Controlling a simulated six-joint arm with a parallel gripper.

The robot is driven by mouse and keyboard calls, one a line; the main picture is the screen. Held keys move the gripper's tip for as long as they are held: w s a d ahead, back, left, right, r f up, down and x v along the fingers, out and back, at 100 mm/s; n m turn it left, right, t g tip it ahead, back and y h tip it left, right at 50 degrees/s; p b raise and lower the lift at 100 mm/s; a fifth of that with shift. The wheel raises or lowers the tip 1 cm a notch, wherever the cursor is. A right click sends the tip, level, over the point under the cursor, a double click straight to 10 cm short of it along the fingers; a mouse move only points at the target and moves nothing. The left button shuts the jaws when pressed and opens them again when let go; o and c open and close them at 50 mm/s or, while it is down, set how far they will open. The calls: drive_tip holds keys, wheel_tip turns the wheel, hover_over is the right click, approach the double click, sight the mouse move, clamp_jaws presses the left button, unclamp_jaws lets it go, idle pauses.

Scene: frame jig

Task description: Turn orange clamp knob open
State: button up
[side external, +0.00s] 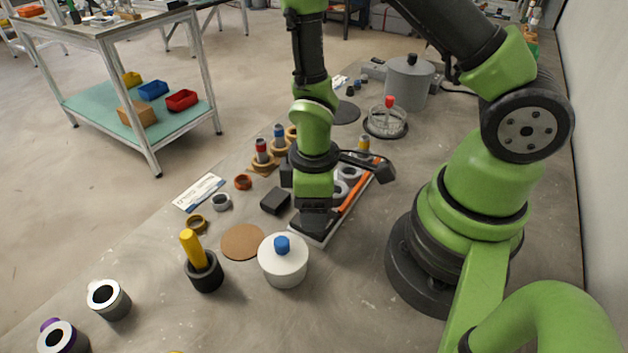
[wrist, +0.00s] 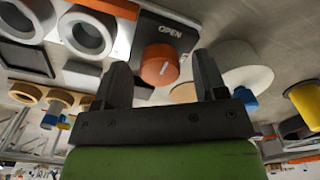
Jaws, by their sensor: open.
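The orange clamp knob (wrist: 158,66) shows in the wrist view as a short round cap with a small white mark on its face. It sits on a dark plate (wrist: 150,34) lettered OPEN. My gripper (wrist: 162,61) is open, with one finger on each side of the knob in the picture; I cannot tell whether either finger touches it. In the side view my gripper (side external: 315,218) is low over the near end of the frame jig (side external: 302,236) and hides the knob. An orange bar (side external: 355,194) runs along the jig, beside grey rings (side external: 341,187).
A white jar with a blue knob (side external: 283,262) stands close in front of the jig. A cork disc (side external: 242,242), a black block (side external: 275,201) and a dark cup with a yellow handle (side external: 204,272) are to the left. A grey pot (side external: 408,82) stands farther back.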

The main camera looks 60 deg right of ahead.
wheel_tip(320, 180, up, 9)
drive_tip(key=shift+r, duration=0.1)
idle(0.3)
drive_tip(key=s+r+m+t+y, duration=0.1)
drive_tip(key=s+r+m+t, duration=0.2)
drive_tip(key=r, duration=0.6)
drive_tip(key=s+r+m+t+y, duration=0.1)
drive_tip(key=s+r+m+t, duration=0.2)
drive_tip(key=r+m, duration=0.4)
wheel_tip(320, 180, up, 2)
drive_tip(key=shift+s+d+r+t, duration=0.15)
drive_tip(key=shift+s+d+t, duration=0.3)
drive_tip(key=shift+t, duration=0.15)
